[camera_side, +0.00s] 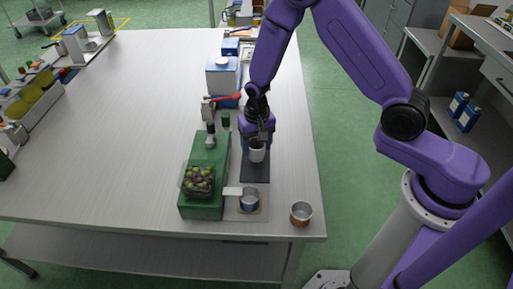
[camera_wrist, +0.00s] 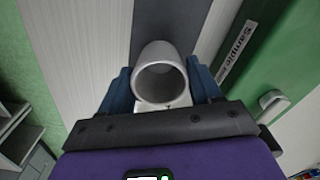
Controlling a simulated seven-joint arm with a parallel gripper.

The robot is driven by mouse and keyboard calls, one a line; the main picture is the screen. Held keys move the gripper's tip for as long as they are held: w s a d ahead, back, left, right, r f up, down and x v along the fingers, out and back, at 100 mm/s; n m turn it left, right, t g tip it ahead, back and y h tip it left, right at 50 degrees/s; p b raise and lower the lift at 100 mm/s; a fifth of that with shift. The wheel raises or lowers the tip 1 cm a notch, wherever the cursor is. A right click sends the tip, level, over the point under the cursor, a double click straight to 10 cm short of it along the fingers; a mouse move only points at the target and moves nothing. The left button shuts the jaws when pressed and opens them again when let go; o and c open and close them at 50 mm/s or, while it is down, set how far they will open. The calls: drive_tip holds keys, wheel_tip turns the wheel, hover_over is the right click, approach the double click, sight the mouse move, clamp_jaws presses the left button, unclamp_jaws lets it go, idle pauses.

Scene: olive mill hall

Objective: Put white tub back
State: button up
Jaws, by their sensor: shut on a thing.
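The white tub (camera_side: 257,155) is in my gripper (camera_side: 257,143), over the dark mat (camera_side: 256,172) beside the green block. In the wrist view the white tub (camera_wrist: 161,72) sits between the two blue fingers of my gripper (camera_wrist: 161,84), with its open mouth facing the camera. It looks empty inside. The fingers are shut on its sides. The dark strip (camera_wrist: 165,18) shows beyond the tub. I cannot tell whether the tub's base touches the mat.
A clear box of olives (camera_side: 200,181) stands on the green block (camera_side: 205,208). A metal pot (camera_side: 249,201) and a copper-coloured cup (camera_side: 301,214) stand near the front edge. A red-handled device (camera_side: 224,98) and a white-and-blue container (camera_side: 222,77) stand behind.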

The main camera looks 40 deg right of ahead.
drive_tip(key=shift+f, duration=0.8)
drive_tip(key=shift+f, duration=0.15)
drive_tip(key=o, duration=1.1)
drive_tip(key=shift+s+a+r+n, duration=0.35)
drive_tip(key=shift+s+r+n, duration=0.75)
drive_tip(key=shift+r, duration=2.95)
drive_tip(key=shift+s+a+r+n, duration=0.35)
drive_tip(key=shift+s+r+n, duration=0.7)
drive_tip(key=shift+r, duration=3)
drive_tip(key=s+d+r+n, duration=0.2)
drive_tip(key=s+n, duration=0.2)
drive_tip(key=s, duration=0.4)
drive_tip(key=s+d+r+n, duration=0.2)
drive_tip(key=s+n, duration=0.2)
drive_tip(key=s, duration=0.4)
drive_tip(key=s+d+r+n, duration=0.2)
drive_tip(key=s+r+n, duration=0.1)
drive_tip(key=s, duration=0.5)
drive_tip(key=shift+s+d+r+n, duration=0.15)
drive_tip(key=shift+s+n, duration=0.25)
drive_tip(key=shift+n, duration=0.45)
